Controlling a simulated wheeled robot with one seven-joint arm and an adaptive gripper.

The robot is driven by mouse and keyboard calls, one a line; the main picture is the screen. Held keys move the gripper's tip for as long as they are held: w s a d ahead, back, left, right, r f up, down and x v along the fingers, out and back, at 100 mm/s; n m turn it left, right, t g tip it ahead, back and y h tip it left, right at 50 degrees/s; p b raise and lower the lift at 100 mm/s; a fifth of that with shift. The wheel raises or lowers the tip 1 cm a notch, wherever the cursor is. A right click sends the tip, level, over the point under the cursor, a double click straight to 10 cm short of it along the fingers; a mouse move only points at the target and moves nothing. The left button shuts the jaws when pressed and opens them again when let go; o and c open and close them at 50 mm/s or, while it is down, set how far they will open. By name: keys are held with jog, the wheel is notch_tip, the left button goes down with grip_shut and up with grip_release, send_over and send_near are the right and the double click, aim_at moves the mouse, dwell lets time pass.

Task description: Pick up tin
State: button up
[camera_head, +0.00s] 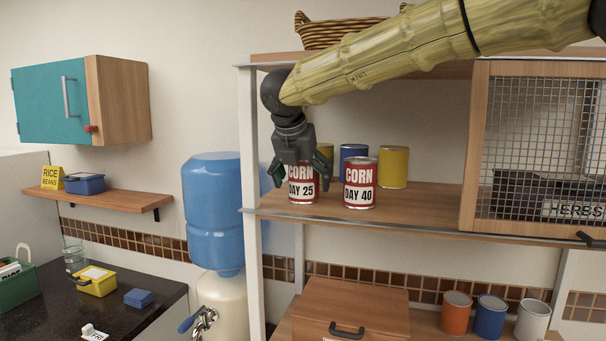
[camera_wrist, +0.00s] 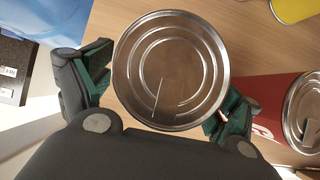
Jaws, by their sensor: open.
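A red and white tin (camera_head: 303,188) labelled "CORN DAY 25" stands upright near the front left of the wooden shelf. A second tin (camera_head: 360,184), labelled "CORN DAY 40", stands close to its right. My gripper (camera_head: 292,178) points down over the "DAY 25" tin with its fingers spread to either side. In the wrist view my gripper (camera_wrist: 155,100) is open, and the round metal lid of the tin (camera_wrist: 171,70) lies between the green-padded fingers. The second tin (camera_wrist: 303,110) shows at the right edge, close to the right finger. I cannot tell whether the fingers touch the tin.
A blue tin (camera_head: 353,152) and a yellow tin (camera_head: 394,167) stand behind. A white shelf post (camera_head: 250,150) is left of my gripper, with a blue water bottle (camera_head: 213,210) beyond. A mesh-door cabinet (camera_head: 530,150) bounds the shelf on the right.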

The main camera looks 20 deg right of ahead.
jog(key=shift+f, duration=0.1)
jog(key=shift+w, duration=0.1)
jog(key=c, duration=1.4)
